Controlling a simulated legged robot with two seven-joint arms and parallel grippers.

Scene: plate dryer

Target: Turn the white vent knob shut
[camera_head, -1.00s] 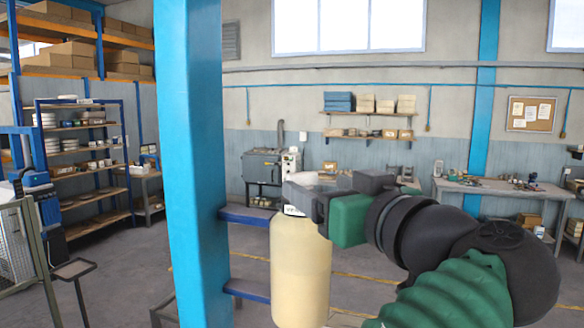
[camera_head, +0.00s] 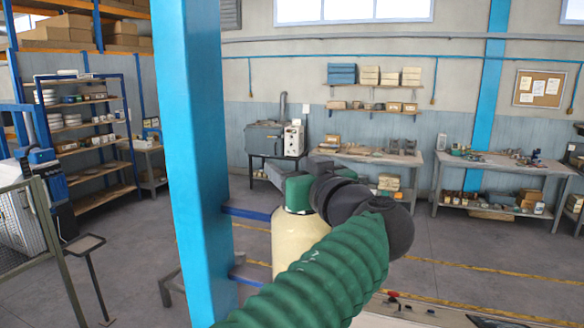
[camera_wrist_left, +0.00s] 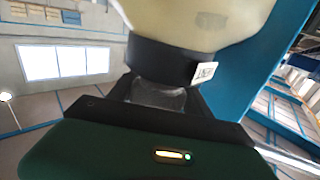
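The cream tank (camera_head: 298,241) stands right of the blue post in the head view. My left gripper (camera_head: 318,164) is at the tank's top, with its green body in front of the neck. The white vent knob is hidden behind the gripper there. In the left wrist view, the tank (camera_wrist_left: 195,20) shows at the top with a dark collar (camera_wrist_left: 165,62) and a small label. A pale, whitish knob (camera_wrist_left: 158,96) shows beside the collar, between the gripper's dark fingers. Contact between fingers and knob is not clear. My right gripper is not in view.
A blue post (camera_head: 198,150) rises close on the left of the tank, with blue bars (camera_head: 250,213) running to the tank side. A mesh fence (camera_head: 25,225) and small stand (camera_head: 84,243) are at left. Benches (camera_head: 385,155) are far back.

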